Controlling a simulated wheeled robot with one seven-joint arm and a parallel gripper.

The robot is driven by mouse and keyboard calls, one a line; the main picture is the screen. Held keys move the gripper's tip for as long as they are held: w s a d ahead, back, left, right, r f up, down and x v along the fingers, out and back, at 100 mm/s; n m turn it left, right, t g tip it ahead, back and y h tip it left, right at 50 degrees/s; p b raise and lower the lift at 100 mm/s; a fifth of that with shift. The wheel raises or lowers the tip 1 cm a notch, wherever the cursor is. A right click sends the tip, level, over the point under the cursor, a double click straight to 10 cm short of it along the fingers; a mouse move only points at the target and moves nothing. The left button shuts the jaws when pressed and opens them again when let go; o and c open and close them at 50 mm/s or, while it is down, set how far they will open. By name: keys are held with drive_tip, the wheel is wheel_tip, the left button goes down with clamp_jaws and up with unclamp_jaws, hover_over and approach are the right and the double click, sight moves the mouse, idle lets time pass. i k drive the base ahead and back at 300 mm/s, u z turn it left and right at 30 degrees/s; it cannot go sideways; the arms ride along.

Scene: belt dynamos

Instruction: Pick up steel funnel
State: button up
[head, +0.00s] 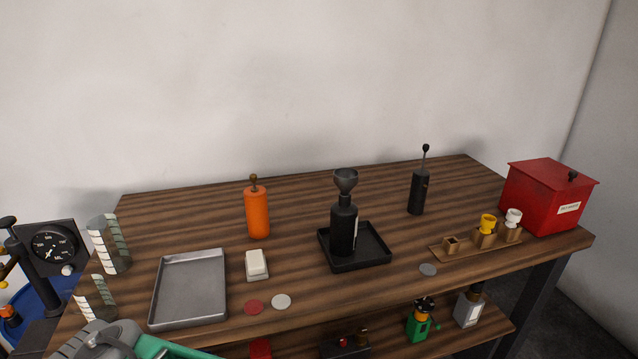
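The steel funnel (346,180) is dark grey and sits upright, cone up, in the top of a black bottle (343,228). Its narrow lower end is hidden in or behind the bottle's neck. The bottle stands in a square black tray (375,259) near the middle of the wooden table.
On the wooden table (300,215), an orange canister (257,212) stands left of the bottle, and a thin black canister (418,192) stands right. A metal tray (190,287) lies at left. A red box (548,198) and wooden rack (466,249) are at right.

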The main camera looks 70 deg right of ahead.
sight(346, 178)
drive_tip(key=k, duration=0.4)
drive_tip(key=z, duration=0.9)
